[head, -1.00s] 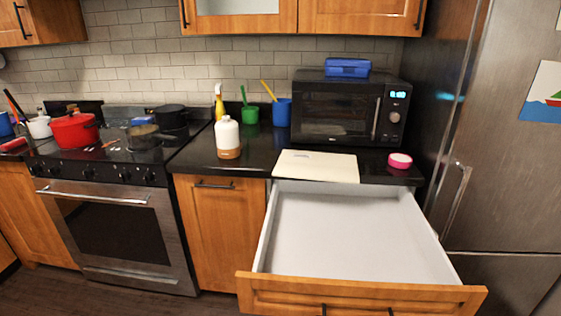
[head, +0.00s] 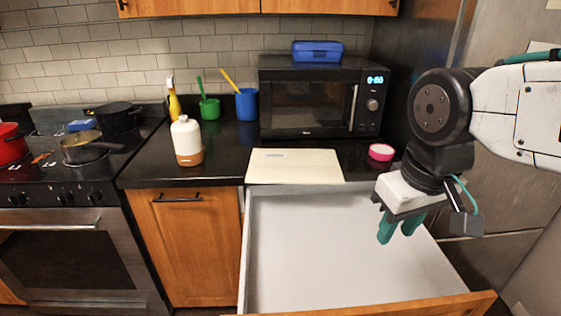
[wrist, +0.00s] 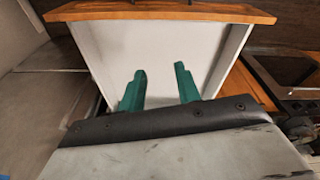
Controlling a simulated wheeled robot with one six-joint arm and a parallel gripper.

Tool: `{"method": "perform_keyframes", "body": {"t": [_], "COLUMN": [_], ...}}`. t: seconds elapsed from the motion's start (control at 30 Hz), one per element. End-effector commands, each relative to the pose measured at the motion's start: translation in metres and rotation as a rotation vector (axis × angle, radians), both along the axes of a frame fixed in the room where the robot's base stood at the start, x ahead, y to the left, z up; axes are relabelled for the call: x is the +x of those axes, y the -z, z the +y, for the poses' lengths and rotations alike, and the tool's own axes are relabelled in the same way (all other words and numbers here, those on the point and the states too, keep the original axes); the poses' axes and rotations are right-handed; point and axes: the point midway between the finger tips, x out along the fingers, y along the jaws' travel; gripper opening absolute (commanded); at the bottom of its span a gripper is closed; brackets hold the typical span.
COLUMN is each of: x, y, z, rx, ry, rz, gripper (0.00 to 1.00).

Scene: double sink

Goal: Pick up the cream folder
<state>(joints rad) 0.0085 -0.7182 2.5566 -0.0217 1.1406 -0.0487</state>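The cream folder (head: 294,167) lies flat on the black counter in front of the microwave, its front edge at the back of the open drawer. A small grey mark shows near its upper left. My gripper (head: 399,238) hangs above the right part of the open drawer, to the right of the folder and nearer to me. Its two green fingers are apart with nothing between them; they also show in the wrist view (wrist: 160,85). The folder is not recognisable in the wrist view.
The empty drawer (head: 262,262) is pulled out below the counter. A microwave (head: 305,105) stands behind the folder, a pink-rimmed round container (head: 381,152) to its right, and a white bottle with a brown base (head: 186,140) to its left. The fridge (head: 488,195) is at right.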

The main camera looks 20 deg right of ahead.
Motion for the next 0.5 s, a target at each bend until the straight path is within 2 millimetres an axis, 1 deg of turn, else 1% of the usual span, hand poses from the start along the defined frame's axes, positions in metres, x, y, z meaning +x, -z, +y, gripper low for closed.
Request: {"method": "perform_keyframes", "body": {"t": [0.07,0.17,0.2,0.27,0.3,0.37,0.4,0.5], "x": [0.029,0.081,0.104,0.139,0.16,0.191,0.211,0.253], "y": [0.008,0.023,0.03,0.041,0.047,0.058,0.066,0.086], "z": [-0.007,-0.02,-0.024,-0.03,-0.034,-0.037,-0.039,-0.039], "rx": [-0.035,-0.109,-0.145,-0.202,-0.241,-0.3,-0.339,-0.437], "ry": [-0.06,-0.191,-0.256,-0.362,-0.431,-0.538,-0.61,-0.787], "rz": [-0.048,-0.148,-0.193,-0.262,-0.31,-0.379,-0.424,-0.54], "gripper": [0.33,0.33,0.33,0.33,0.33,0.33,0.33,0.33]}}
